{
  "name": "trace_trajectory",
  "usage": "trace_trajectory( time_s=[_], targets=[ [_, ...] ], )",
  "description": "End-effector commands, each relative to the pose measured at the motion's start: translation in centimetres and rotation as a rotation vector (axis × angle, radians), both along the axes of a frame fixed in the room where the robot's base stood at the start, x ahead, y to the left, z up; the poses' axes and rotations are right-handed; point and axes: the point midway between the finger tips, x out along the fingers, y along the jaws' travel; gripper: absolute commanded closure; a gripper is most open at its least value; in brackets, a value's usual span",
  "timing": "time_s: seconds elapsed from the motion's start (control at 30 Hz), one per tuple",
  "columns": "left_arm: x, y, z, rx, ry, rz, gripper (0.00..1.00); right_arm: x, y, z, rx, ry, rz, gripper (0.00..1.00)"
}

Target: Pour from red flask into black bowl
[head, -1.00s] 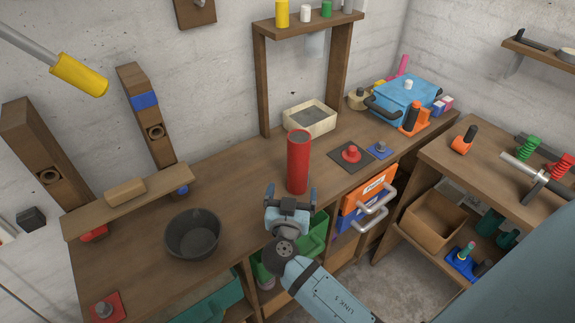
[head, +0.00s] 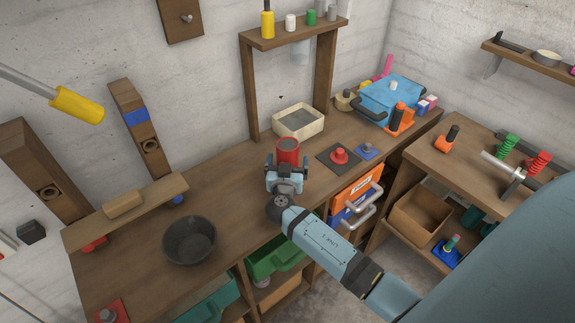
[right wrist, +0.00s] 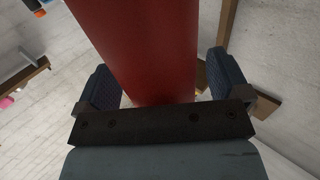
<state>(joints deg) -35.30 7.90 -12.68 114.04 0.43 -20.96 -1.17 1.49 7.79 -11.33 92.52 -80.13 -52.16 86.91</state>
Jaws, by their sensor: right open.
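The red flask (head: 288,148) stands upright on the wooden workbench, its lower part hidden behind my right gripper in the head view. My right gripper (head: 286,163) is open, with its fingers on either side of the flask. In the right wrist view, the red flask (right wrist: 140,45) fills the space between the two open fingers of my right gripper (right wrist: 158,85), with a gap visible on the right side. The black bowl (head: 189,241) sits on the bench to the left of the flask, and it looks empty. My left gripper is not seen.
A cream box (head: 299,121) stands behind the flask, under a wooden shelf frame (head: 245,85). A red knob on a dark plate (head: 339,157) is to the right. A raised plank (head: 90,226) lies left of the bowl. The bench between bowl and flask is clear.

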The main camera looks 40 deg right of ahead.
Motion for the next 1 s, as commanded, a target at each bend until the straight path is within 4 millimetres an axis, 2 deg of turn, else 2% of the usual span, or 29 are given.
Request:
trace_trajectory(
  time_s=[0.23,0.53,0.83,1.0],
  targets=[
    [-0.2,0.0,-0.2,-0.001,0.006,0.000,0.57,0.1,-0.1,-0.1,0.000,0.000,0.000,0.08],
    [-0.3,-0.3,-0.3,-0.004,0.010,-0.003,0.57,0.1,-0.1,-0.1,-0.001,0.001,0.001,0.77],
    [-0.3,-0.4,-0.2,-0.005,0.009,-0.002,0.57,0.2,-0.1,0.3,-0.001,-0.002,0.000,0.77],
    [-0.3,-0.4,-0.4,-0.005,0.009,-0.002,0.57,0.2,-0.1,1.6,0.000,-0.004,0.000,0.77]
  ],
)
